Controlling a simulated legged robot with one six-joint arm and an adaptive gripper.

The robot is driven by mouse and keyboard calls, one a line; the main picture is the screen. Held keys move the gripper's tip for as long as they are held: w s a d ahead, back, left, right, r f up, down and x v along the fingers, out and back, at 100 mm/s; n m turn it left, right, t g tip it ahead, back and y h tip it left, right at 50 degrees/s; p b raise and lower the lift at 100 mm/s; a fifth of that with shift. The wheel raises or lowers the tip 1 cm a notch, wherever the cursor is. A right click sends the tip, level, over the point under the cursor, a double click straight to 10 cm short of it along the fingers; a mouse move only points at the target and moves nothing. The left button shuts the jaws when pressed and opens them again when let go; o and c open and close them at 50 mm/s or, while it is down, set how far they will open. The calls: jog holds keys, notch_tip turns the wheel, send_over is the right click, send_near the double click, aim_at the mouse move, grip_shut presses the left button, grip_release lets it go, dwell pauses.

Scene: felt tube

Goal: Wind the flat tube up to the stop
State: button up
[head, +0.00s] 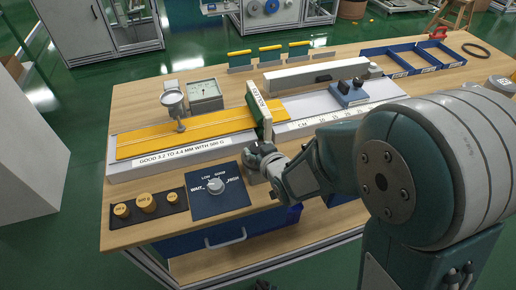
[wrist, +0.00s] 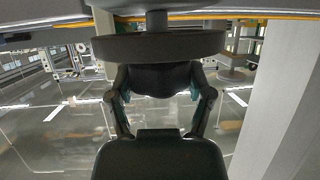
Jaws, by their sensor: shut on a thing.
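A long, flat yellow piece (head: 185,132), which looks like the flat tube, lies on a pale bed at the left of the bench. A dial gauge (head: 173,101) stands on the yellow piece. My gripper (head: 262,163) is low at the bench's front, right of the dial panel. In the wrist view, my gripper (wrist: 160,88) is shut on a dark round handwheel (wrist: 160,44) with a short shaft above it. The wheel's rim hides the fingertips. The head view mostly hides the wheel.
A blue dial panel (head: 217,190) and a tray of brass weights (head: 147,203) lie left of my gripper. A ruled bed (head: 310,115) with a dark blue block (head: 350,92) is behind my arm. Blue bins (head: 400,62) stand at the back right.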

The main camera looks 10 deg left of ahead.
jog(key=shift+a, duration=0.1)
jog(key=m+t+h, duration=0.1)
jog(key=m+h, duration=0.1)
jog(key=m+t+h, duration=0.1)
jog(key=m+h, duration=0.2)
jog(key=shift+a+t+h, duration=0.1)
jog(key=shift+t+h, duration=0.2)
jog(key=shift+t, duration=0.1)
jog(key=m+h, duration=0.6)
jog(key=h, duration=0.1)
jog(key=shift+m+g, duration=0.3)
jog(key=shift+g, duration=0.1)
jog(key=m+g+h, duration=0.4)
jog(key=m+h, duration=0.2)
jog(key=shift+w, duration=0.1)
jog(key=m+g+h, duration=0.1)
jog(key=m+g, duration=0.1)
jog(key=m+g+h, duration=0.1)
jog(key=m+g, duration=0.2)
jog(key=shift+g+h, duration=0.3)
jog(key=shift+m, duration=0.5)
jog(key=o, duration=1.1)
jog(key=shift+o, duration=0.2)
